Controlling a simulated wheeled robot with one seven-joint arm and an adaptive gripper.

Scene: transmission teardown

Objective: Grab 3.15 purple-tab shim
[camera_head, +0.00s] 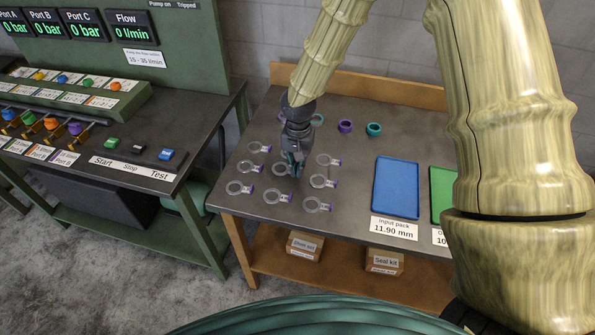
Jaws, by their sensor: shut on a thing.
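Several pale ring-shaped shims with purple tabs lie in rows on the dark bench top. The values on their tabs are too small to read. My gripper (295,170) points down over the middle of these rows. It is shut at the tab side of the middle shim (280,169), whose ring shows just left of the fingers. The fingers cover that tab, and I cannot tell whether the shim is lifted. Other shims lie around it, such as a front-left one (237,188), a front-middle one (271,197) and a right one (318,181).
A blue tray (397,188) labelled "Input pack 11.90 mm" and a green tray (441,195) lie to the right. A purple ring (346,126) and a teal ring (374,129) sit behind. A test stand with buttons (137,152) is at left. A wooden back rail (390,91) edges the bench.

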